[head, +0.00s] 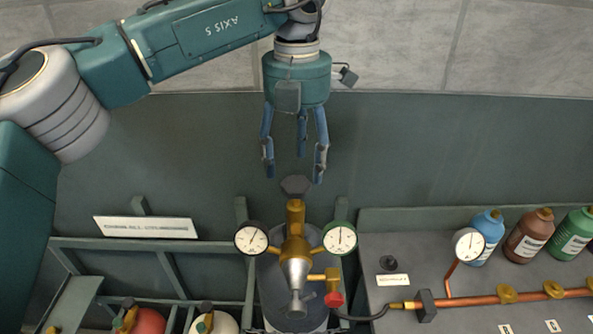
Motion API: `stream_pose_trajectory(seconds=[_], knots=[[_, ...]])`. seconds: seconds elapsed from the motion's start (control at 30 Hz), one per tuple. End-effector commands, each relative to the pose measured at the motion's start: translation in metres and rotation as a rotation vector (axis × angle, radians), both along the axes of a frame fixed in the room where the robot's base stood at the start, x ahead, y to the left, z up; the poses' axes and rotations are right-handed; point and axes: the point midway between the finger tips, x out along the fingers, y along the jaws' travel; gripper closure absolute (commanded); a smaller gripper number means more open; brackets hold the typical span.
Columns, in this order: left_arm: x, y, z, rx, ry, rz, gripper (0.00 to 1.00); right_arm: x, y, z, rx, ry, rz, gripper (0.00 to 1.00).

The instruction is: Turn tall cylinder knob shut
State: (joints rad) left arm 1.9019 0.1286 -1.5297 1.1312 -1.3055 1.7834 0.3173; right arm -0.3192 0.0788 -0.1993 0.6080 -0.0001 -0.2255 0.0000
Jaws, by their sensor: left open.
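The tall cylinder (275,290) stands upright at the bottom centre, with a brass valve body (295,250) and two round gauges on top. Its dark knob (296,186) sits at the very top of the brass stem. My left gripper (296,172) hangs from above with its blue fingers open, pointing down. The fingertips are just above the knob and appear to straddle it in this view; I cannot tell the exact gap. Nothing is between the fingers. My right gripper is not in view.
The left gauge (251,238) and right gauge (340,237) flank the valve. A red knob (334,300) and a black hose (365,316) are at lower right. Bottles, including a blue one (487,235), and a copper pipe (480,301) occupy the right bench. A dark wall panel (430,150) stands behind.

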Motion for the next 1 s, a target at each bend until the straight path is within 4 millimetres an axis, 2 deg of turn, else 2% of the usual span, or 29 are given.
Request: stream_pose_trajectory(seconds=[0.1,0.2,0.3,0.4,0.6,0.63,0.83,1.0], knots=[[-0.001,0.001,-0.018,0.000,0.003,-0.001,0.38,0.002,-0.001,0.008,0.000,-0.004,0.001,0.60],[0.000,0.000,-0.030,-0.001,0.002,0.000,0.38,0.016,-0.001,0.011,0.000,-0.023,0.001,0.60],[0.000,0.000,-0.036,-0.002,0.001,0.001,0.38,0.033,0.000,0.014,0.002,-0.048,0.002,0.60],[0.000,0.000,-0.040,-0.002,-0.001,0.001,0.38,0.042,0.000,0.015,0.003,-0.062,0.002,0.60],[0.000,0.000,-0.040,-0.002,-0.001,0.001,0.38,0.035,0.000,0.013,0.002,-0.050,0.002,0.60],[0.000,0.000,-0.040,-0.002,-0.001,0.001,0.40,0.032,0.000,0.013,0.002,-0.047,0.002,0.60],[0.000,-0.001,-0.040,-0.003,-0.001,0.001,0.80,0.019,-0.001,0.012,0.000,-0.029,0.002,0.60],[0.000,-0.001,-0.040,-0.004,-0.002,0.000,0.82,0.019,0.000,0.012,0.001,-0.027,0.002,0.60]])
